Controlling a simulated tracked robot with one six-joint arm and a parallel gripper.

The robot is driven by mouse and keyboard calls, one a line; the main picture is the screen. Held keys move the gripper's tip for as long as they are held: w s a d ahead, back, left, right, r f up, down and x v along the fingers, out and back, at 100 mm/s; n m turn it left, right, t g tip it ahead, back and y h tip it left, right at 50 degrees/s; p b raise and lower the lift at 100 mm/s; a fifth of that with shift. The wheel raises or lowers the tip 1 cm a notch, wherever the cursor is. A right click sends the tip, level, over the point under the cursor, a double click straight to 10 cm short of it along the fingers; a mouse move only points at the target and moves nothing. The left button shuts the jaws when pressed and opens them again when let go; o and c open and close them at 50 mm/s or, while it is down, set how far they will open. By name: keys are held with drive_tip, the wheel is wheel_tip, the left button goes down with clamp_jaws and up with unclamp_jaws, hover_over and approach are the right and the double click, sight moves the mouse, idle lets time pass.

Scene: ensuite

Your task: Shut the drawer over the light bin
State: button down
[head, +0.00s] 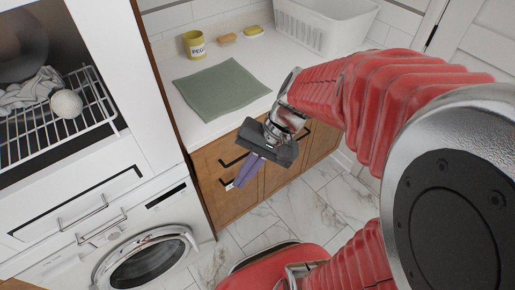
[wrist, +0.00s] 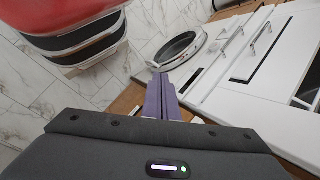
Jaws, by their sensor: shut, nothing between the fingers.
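The wooden cabinet under the counter has an upper drawer front (head: 212,159) with a black bar handle. Below it is another front (head: 215,201) with a black handle and a small white label, too small to read. These fronts look about flush, but my gripper covers part of them, so a small gap cannot be ruled out. I see no light bin. My gripper (head: 240,185) is in front of this cabinet, its purple fingers together and empty, pointing down and left. In the wrist view the fingers (wrist: 163,98) are together; contact with the wood cannot be told.
A white unit with a washing machine (head: 150,262) and an open rack compartment (head: 60,110) stands left. On the counter are a green mat (head: 222,88), a yellow PEGS pot (head: 194,45) and a white basket (head: 318,28). Marble floor (head: 312,208) is clear in front.

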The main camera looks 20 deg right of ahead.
wheel_tip(320, 180, up, 10)
drive_tip(key=s+d+n+t+h, duration=0.2)
drive_tip(key=n+t+h, duration=0.3)
drive_tip(key=n+h, duration=0.1)
drive_tip(key=shift+s+d+n, duration=0.15)
drive_tip(key=shift+d+n, duration=0.15)
drive_tip(key=shift+d, duration=0.05)
drive_tip(key=shift+s, duration=0.2)
